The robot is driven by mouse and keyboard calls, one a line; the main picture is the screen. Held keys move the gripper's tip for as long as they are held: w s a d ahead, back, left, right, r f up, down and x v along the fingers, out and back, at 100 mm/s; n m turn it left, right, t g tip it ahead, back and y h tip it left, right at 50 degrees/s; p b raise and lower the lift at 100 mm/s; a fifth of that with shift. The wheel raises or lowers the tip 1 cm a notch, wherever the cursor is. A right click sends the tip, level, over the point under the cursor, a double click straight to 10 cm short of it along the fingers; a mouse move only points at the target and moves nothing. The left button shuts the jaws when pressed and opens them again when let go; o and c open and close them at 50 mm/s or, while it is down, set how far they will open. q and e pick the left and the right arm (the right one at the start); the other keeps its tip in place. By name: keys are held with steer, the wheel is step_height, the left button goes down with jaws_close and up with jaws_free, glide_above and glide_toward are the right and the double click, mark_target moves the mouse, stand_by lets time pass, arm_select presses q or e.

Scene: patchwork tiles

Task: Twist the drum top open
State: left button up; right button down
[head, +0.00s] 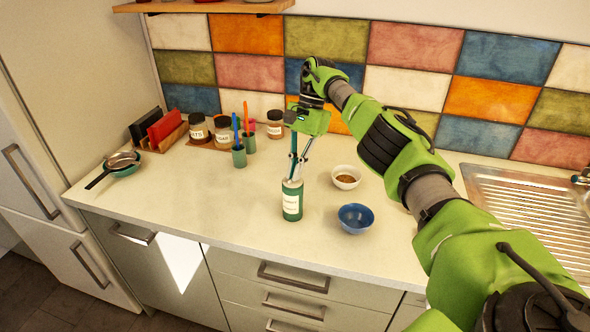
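The drum (292,203) is a small green canister with a white label and a pale top (292,184). It stands upright on the counter near the front edge, in the middle of the head view. My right gripper (295,174) comes down from above, with its fingers pointing down at the drum's top. The fingertips overlap the top in the picture. I cannot tell whether they touch or grip it. My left gripper is out of view.
A white bowl with brown contents (346,177) and a blue bowl (356,218) stand close on the right. Jars (222,133), a green utensil cup (239,157) and a pan (122,161) are at the left. A sink (525,215) is far right. The counter left of the drum is clear.

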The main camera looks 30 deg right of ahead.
stand_by(0.4)
steer(key=c, duration=2.2)
jaws_free()
steer(key=shift+r+p, duration=2.5)
steer(key=shift+r, duration=0.6)
steer(key=shift+w, duration=0.1)
